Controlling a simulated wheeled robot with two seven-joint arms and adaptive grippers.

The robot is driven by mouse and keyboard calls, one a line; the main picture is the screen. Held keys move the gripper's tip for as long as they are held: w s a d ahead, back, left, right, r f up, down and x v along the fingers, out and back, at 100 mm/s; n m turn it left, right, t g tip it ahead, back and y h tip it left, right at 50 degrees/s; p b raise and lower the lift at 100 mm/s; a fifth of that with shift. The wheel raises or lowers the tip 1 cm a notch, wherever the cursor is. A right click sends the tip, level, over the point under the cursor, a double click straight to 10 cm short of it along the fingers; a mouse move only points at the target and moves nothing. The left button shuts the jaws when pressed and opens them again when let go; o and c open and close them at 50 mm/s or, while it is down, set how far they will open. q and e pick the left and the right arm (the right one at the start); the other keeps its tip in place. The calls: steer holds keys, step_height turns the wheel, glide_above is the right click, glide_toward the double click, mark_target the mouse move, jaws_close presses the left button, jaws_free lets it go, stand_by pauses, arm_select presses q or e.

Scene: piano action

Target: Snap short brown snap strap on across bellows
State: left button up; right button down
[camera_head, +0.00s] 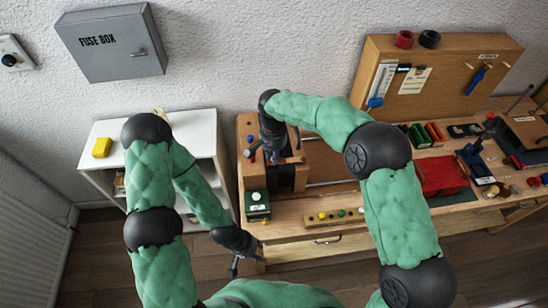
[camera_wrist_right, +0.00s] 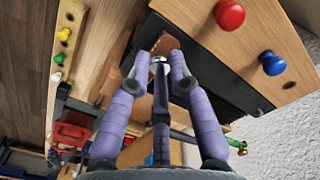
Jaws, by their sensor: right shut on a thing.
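My right gripper (camera_wrist_right: 160,64) has its purple fingertips closed together at the dark bellows (camera_wrist_right: 232,78) on the wooden unit. A small brown piece, likely the short brown snap strap (camera_wrist_right: 166,44), shows just beyond the fingertips, with a small shiny spot between them. Whether the strap is fastened cannot be seen. In the head view, my right gripper (camera_head: 274,152) is over the top of the unit, above the dark bellows (camera_head: 280,178), and hides the strap. My left gripper (camera_head: 246,264) hangs empty in front of the bench, its fingers spread.
The wooden unit carries a red knob (camera_wrist_right: 230,15) and a blue knob (camera_wrist_right: 272,63). A red box (camera_head: 440,176) stands right. A white shelf (camera_head: 95,135) stands left.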

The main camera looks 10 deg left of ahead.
stand_by(0.4)
steer(key=c, duration=1.1)
jaws_free()
steer(key=shift+w, duration=0.1)
steer(key=shift+r, duration=0.1)
step_height(320, 180, up, 12)
steer(key=shift+f, duration=0.1)
